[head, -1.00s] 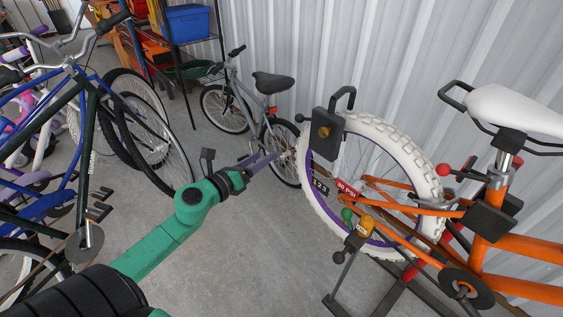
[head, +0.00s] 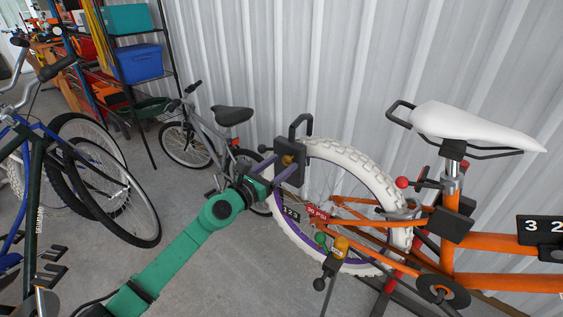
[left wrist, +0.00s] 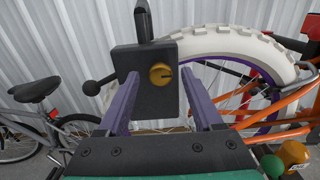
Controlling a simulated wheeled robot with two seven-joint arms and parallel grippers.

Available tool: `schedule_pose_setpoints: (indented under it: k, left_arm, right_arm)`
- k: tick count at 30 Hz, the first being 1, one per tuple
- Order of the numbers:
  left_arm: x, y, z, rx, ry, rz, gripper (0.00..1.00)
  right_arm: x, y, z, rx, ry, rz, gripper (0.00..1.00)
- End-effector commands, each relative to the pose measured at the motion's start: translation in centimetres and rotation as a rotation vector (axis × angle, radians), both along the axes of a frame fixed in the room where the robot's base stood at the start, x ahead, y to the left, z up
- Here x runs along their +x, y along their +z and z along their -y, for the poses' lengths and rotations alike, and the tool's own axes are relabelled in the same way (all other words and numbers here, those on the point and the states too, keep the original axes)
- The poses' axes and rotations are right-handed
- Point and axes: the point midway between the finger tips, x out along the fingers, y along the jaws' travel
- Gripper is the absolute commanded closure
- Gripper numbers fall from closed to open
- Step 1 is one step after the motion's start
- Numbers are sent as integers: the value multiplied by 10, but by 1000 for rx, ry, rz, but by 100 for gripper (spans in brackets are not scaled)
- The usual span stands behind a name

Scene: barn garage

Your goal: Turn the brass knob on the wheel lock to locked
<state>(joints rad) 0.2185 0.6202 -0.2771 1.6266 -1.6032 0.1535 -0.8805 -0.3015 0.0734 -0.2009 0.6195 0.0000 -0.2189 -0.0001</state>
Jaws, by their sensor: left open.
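The wheel lock (head: 291,176) is a dark box with a black shackle, at the upper left of the white tyre (head: 352,157). Its round brass knob (head: 287,160) faces me. In the left wrist view the knob (left wrist: 160,75) has a dark, roughly level line on its face; I cannot read any lock marking. My left gripper (head: 276,167) is open, its purple fingers reaching to the front of the lock. In the left wrist view the fingers stand left and right of the knob, apart from it. My right gripper is not in view.
An orange bike (head: 505,283) with a white saddle (head: 475,127) stands at the right, its wheel by the corrugated wall (head: 350,60). A red-tipped lever (head: 402,183) and an orange-handled part (head: 341,248) are near the wheel. A grey bike (head: 205,135) stands behind my gripper.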

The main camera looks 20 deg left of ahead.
Motion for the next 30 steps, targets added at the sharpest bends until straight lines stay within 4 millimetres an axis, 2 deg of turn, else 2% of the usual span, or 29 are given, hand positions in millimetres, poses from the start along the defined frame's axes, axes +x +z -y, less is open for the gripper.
schedule_pose_setpoints:
  k: [3,9,10,12,15,23,30]
  left_arm:
    - [7,0,3,0,-1,0,33]
    - [7,0,4,0,-1,0,33]
    - [7,0,3,0,-1,0,40]
    - [7,0,3,0,-1,0,67]
    - [7,0,3,-1,-1,0,100]
    - [7,0,3,-13,-1,-5,100]
    - [7,0,3,-93,-1,-38,100]
  right_arm:
    - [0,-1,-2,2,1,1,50]
    - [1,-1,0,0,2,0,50]
    - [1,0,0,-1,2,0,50]
    - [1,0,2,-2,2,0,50]
    - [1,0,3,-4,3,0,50]
    - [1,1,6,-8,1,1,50]
    - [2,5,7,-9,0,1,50]
